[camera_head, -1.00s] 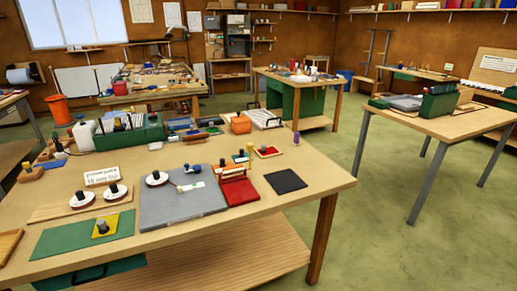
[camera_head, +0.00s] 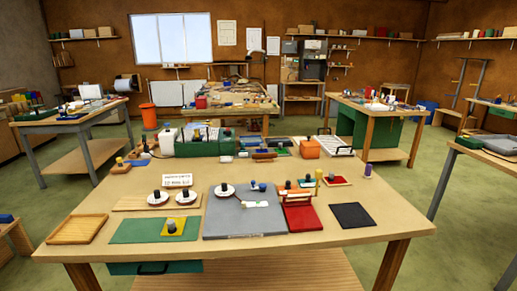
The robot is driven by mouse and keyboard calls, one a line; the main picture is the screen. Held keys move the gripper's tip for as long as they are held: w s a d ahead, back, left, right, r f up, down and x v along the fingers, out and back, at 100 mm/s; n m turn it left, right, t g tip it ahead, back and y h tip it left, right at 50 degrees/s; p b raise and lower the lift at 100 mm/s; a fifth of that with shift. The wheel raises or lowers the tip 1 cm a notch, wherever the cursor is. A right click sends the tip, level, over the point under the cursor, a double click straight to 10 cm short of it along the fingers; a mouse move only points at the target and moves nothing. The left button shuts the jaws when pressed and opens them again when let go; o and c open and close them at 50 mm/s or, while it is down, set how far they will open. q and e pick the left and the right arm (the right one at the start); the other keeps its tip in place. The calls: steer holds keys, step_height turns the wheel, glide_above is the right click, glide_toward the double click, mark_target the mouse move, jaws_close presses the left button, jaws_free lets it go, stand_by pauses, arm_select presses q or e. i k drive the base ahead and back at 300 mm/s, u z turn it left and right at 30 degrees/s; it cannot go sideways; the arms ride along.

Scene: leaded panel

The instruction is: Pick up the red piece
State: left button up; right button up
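A small flat red piece (camera_head: 340,183) with a dark knob lies on the near wooden table (camera_head: 397,226), toward the back right. A larger red stand (camera_head: 301,220) is in front of it and to its left, with dark and yellow knobs at its back; what it holds is too small to tell. A yellow piece (camera_head: 181,230) with a dark knob lies on a green mat (camera_head: 130,230). A grey board (camera_head: 230,221) is left of the red stand. Neither of my grippers is in view.
A black square mat (camera_head: 352,215) lies right of the red stand. A green box (camera_head: 205,148) and an orange container (camera_head: 306,148) stand along the back edge. An empty wooden tray (camera_head: 77,229) is at the left. Green floor is open around the table.

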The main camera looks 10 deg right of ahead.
mark_target(332, 179)
steer(key=z, duration=2.1)
steer(key=i, duration=2.7)
steer(key=u, duration=3.3)
